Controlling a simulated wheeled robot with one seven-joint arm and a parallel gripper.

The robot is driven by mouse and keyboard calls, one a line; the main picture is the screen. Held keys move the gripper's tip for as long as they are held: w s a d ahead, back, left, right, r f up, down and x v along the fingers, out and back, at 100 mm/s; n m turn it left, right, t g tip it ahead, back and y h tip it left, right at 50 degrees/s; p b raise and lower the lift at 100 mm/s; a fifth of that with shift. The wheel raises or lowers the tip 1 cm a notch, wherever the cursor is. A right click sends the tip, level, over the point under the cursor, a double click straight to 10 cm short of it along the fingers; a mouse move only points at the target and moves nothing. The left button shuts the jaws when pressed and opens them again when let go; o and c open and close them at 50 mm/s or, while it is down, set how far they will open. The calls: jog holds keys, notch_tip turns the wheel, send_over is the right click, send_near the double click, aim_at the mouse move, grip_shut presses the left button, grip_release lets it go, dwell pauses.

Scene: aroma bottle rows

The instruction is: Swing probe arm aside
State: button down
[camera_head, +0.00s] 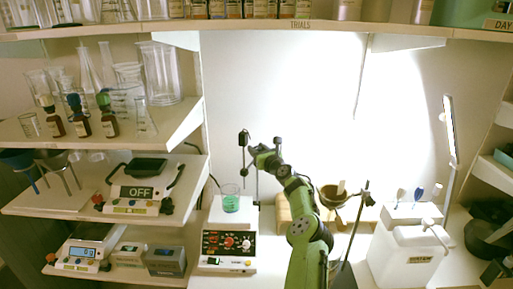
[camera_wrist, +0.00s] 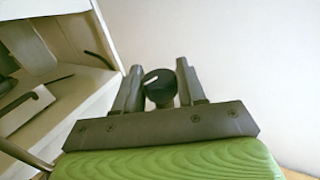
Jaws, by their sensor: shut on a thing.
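The probe arm (camera_head: 242,138) shows as a dark holder with a thin rod hanging beneath it, left of my gripper and above the beaker. An upright post (camera_head: 257,188) stands below my gripper. The beaker (camera_head: 230,203) of green liquid sits on a white hotplate stirrer (camera_head: 228,246) with a black control panel. My gripper (camera_head: 254,150) is raised beside the probe arm. In the wrist view my gripper (camera_wrist: 157,72) has its two dark fingers shut on a round black knob (camera_wrist: 158,90). How the knob joins the probe arm cannot be made out.
Shelves of glassware (camera_head: 125,90) and a balance (camera_head: 140,190) stand at the left. A brown bowl (camera_head: 333,196) and a dark stand (camera_head: 360,205) are right of my arm. A white canister (camera_head: 405,252) is farther right. The back wall is bare behind my gripper.

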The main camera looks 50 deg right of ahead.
jog(key=shift+n+t+y+p, duration=0.3)
jog(key=shift+n+y+p, duration=0.1)
jog(key=shift+y, duration=0.2)
jog(key=c, duration=0.8)
grip_release()
notch_tip(320, 180, up, 10)
jog(key=p, duration=0.4)
jog(key=shift+r, duration=0.1)
